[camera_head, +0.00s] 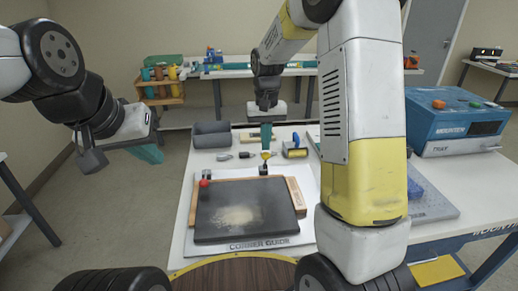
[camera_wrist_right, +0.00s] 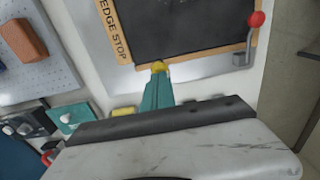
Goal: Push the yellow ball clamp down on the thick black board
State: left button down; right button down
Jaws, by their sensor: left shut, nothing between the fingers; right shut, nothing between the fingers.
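The thick black board (camera_head: 240,214) lies in a wooden frame on the table, with a pale dusty patch on top. The yellow ball clamp (camera_head: 266,155) stands at the board's far edge, its dark base near the frame. My right gripper (camera_head: 266,143) is shut and points down just above the yellow ball. In the right wrist view the teal fingertips (camera_wrist_right: 158,76) overlap the yellow ball (camera_wrist_right: 160,67), partly hiding it; whether they touch cannot be told. My left gripper (camera_head: 149,154) is shut and empty, off to the left of the table.
A red ball clamp (camera_head: 204,183) stands at the board's far left corner. A grey bin (camera_head: 211,135), small tools and a yellow roller (camera_head: 296,152) lie behind the board. A blue laminator (camera_head: 456,122) stands at the right. My right arm covers the table's right middle.

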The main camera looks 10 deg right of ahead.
aim_at(266, 154)
jog(key=shift+f, duration=0.4)
jog(key=shift+s+f, duration=0.75)
jog(key=shift+f, duration=0.15)
jog(key=shift+w+f, duration=0.1)
jog(key=shift+f, duration=0.15)
jog(key=shift+r, duration=0.2)
jog(key=shift+r, duration=3.95)
jog(key=shift+r, duration=0.1)
